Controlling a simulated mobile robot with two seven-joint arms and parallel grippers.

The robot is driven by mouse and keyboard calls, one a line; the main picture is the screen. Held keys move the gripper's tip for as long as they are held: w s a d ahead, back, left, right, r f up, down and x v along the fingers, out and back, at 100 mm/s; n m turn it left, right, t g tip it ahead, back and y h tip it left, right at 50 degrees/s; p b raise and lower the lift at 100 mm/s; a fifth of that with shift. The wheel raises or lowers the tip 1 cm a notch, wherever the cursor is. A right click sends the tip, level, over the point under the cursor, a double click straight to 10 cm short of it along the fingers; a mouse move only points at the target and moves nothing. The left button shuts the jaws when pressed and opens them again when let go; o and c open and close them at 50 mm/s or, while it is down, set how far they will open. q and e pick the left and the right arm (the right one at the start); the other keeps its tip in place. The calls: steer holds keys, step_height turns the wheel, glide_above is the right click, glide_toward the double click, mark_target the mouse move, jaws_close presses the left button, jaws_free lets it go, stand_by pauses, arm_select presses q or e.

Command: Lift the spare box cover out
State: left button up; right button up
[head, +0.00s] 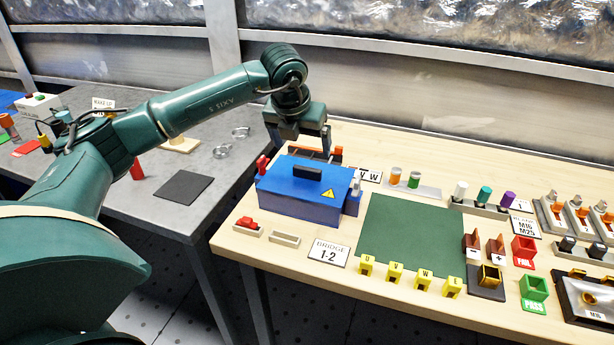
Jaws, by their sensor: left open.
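A blue box (300,205) with a yellow warning triangle stands on the wooden bench. Its blue top (285,177) carries a black handle (307,173), and looks like a cover; I see no other clear cover. My left gripper (310,143) is open, with its fingers pointing down. It is above and behind the handle in the picture, apart from it, near an orange-and-dark part behind the box. The inside of the box is hidden. My right gripper is not in view.
A green mat (412,232) lies right of the box, with several yellow lettered pieces along its front edge. Red and green bins (534,290) and connector racks fill the bench's right side. A grey table (150,190) with a dark square pad (184,186) stands left, beyond a gap.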

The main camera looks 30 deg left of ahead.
mark_target(307, 169)
arm_select(q)
steer(key=p+x, duration=0.1)
steer(key=x, duration=0.7)
steer(key=shift+f, duration=0.25)
steer(key=shift+c, duration=0.4)
steer(key=c, duration=1.2)
steer(key=shift+w+r, duration=0.1)
steer(key=shift+r, duration=0.25)
steer(key=shift+c, duration=0.4)
step_height(307, 169, up, 10)
steer(key=shift+f+b, duration=0.25)
steer(key=shift+b, duration=0.2)
